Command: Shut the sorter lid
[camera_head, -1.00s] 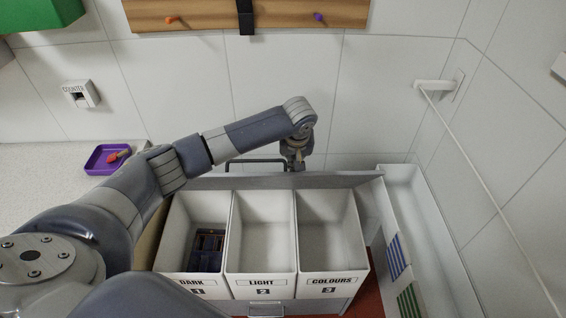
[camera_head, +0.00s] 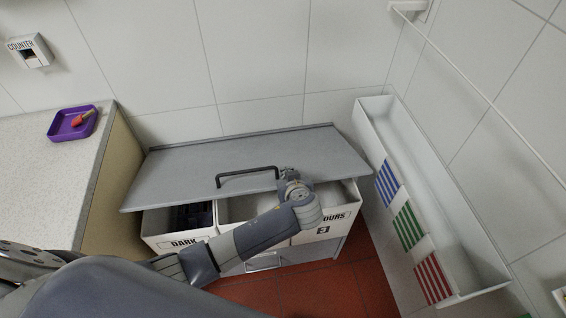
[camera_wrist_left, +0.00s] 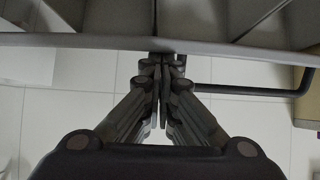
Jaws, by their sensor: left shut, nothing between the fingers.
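The grey sorter lid (camera_head: 200,170) hangs tilted over the back part of the sorter (camera_head: 165,226), whose front part stays uncovered. Its black bar handle (camera_head: 247,172) faces up near the lid's front edge. My left gripper (camera_head: 288,178) is at that edge, just right of the handle, its fingers mostly hidden by my wrist in the head view. In the left wrist view the fingers (camera_wrist_left: 160,65) are shut and empty, their tips at the lid edge (camera_wrist_left: 90,41); the handle (camera_wrist_left: 250,91) is beside them. I cannot tell whether they touch the lid. My right gripper is out of view.
Dark cloth (camera_head: 192,215) lies in the DARK compartment. A white trough (camera_head: 408,190) with striped labels stands to the right. A counter (camera_head: 50,165) with a purple tray (camera_head: 72,122) is at left. The tiled wall is close behind.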

